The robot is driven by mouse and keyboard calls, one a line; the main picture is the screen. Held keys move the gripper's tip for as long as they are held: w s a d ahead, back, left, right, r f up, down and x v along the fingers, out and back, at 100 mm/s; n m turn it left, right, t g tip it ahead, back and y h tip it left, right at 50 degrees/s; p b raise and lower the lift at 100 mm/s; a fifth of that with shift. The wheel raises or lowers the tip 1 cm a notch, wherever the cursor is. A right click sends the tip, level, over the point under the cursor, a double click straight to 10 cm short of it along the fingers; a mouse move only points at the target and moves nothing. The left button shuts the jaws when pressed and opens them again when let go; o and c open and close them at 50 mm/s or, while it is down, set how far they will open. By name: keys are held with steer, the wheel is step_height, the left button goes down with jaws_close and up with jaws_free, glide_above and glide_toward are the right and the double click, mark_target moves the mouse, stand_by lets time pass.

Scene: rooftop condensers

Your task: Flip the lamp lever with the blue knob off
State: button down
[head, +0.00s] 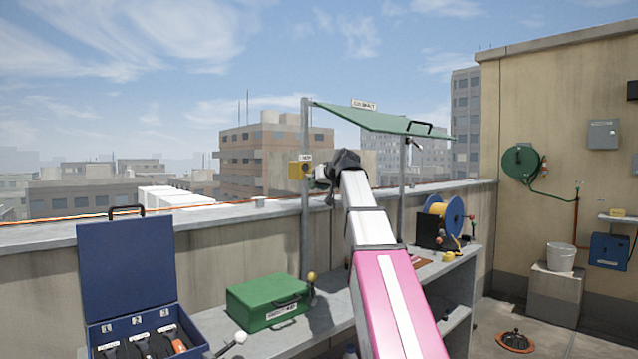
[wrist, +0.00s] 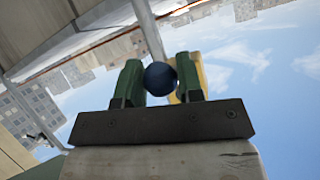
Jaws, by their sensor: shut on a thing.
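The lamp lever's blue knob (wrist: 160,79) sits between the two green fingers of my gripper (wrist: 158,84) in the wrist view, and the fingers are shut on it. The lever's shaft is hidden, so I cannot tell which way it points. A yellow switch box (head: 295,170) with a small label is fixed to the grey post in the head view; its yellow side (wrist: 198,74) also shows behind the right finger in the wrist view. In the head view my gripper (head: 322,179) is just right of the box, and the knob is hidden.
The grey post (head: 305,232) rises beside the workbench, under a green canopy (head: 385,121). A green case (head: 268,303), an open blue toolbox (head: 127,262) and a blue cable reel (head: 446,212) stand on the bench. A parapet (head: 240,211) runs behind.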

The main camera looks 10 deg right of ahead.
steer(key=shift+f+t+y, duration=0.25)
steer(key=shift+t+y, duration=0.05)
steer(key=shift+w, duration=0.1)
steer(key=c, duration=0.8)
jaws_free()
steer(key=v, duration=1)
steer(key=shift+s+d, duration=0.1)
steer(key=shift+s, duration=0.3)
